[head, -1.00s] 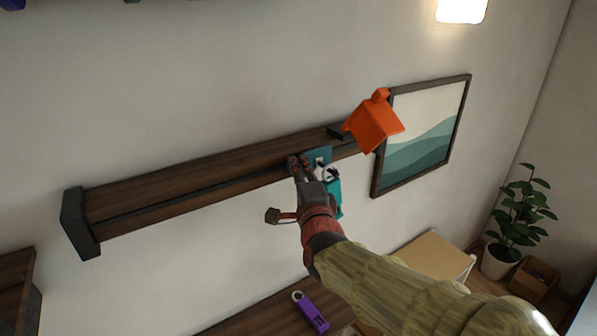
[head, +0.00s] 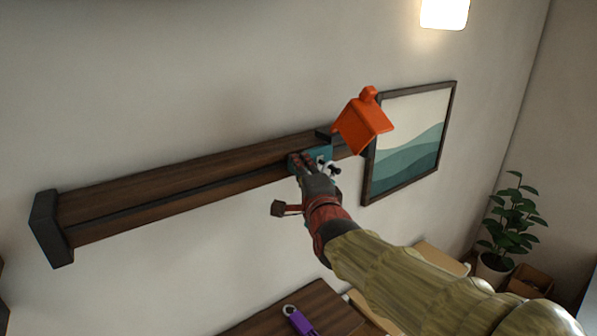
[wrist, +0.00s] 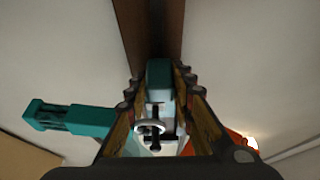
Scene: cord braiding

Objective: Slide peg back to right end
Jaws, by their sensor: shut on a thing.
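The dark wooden rail (head: 165,192) with a black groove runs along the wall in the head view. A teal peg (head: 323,154) sits on the rail near its right end, beside the orange house-shaped piece (head: 362,122). My gripper (head: 300,162) is at the peg. In the wrist view the teal peg (wrist: 159,73) lies between the two fingers, which are shut on it. A white ring (wrist: 150,127) and a black-and-white piece show just below it. A teal hanging piece (wrist: 70,118) sticks out to the left in the wrist view.
A black end block (head: 50,228) closes the rail's left end. The rail between it and my gripper is clear. A framed picture (head: 412,142) hangs to the right. A purple tagged item (head: 300,320) lies on a lower wooden surface. A potted plant (head: 512,222) stands far right.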

